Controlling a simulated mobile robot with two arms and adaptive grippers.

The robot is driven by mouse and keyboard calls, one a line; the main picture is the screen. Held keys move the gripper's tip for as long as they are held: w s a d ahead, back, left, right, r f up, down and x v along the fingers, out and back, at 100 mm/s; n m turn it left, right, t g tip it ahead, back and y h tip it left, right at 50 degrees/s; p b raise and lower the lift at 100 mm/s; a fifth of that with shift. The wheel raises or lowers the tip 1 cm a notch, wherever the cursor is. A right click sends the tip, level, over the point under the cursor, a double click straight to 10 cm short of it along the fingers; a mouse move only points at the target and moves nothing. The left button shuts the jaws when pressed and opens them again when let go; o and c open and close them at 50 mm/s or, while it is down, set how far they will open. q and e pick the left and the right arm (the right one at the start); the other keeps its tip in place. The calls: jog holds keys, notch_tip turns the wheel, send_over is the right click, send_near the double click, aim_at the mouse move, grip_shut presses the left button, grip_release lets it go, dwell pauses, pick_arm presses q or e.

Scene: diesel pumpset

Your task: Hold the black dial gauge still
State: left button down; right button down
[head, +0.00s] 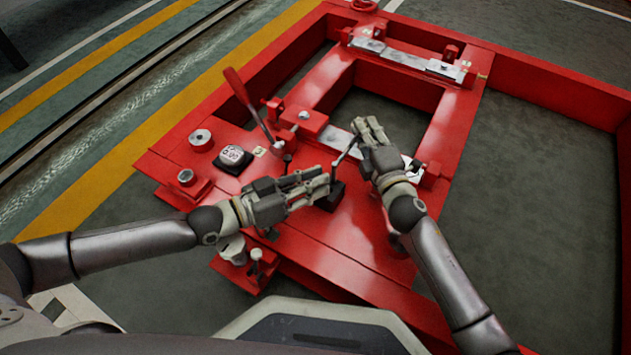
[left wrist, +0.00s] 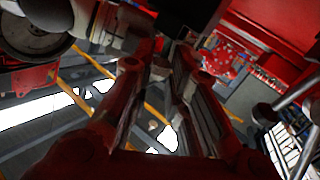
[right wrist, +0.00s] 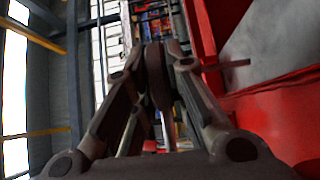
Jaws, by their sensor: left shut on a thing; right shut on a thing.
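A black dial gauge (head: 331,197) stands on the red frame, a dark block partly hidden by my left gripper (head: 322,182). That gripper is shut on its upper part. In the left wrist view the left fingers (left wrist: 162,62) reach up to a dark block (left wrist: 190,12); the contact is hard to see. My right gripper (head: 367,132) is shut on a thin grey rod (head: 345,152) that slants down toward the left fingertips. In the right wrist view the right fingers (right wrist: 157,60) are together, and a thin bar (right wrist: 235,63) sticks out beside them.
A black box with a white 0.00 display (head: 233,157) sits on the red frame (head: 310,240) to the left. A red-handled lever (head: 240,92) stands behind it. Metal bars (head: 405,60) lie at the back. Open floor (head: 530,190) shows inside the frame at right.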

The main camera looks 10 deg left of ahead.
pick_arm(q)
jog(key=shift+w+a+n, duration=0.3)
jog(key=shift+a, duration=0.1)
pick_arm(e)
jog(key=shift+f, duration=0.1)
pick_arm(q)
jog(key=c, duration=1.4)
grip_release()
jog(key=shift+o, duration=0.2)
jog(key=shift+s+d, duration=0.1)
notch_tip(320, 180, up, 10)
pick_arm(e)
jog(key=shift+a, duration=0.1)
jog(key=c, duration=1.4)
grip_release()
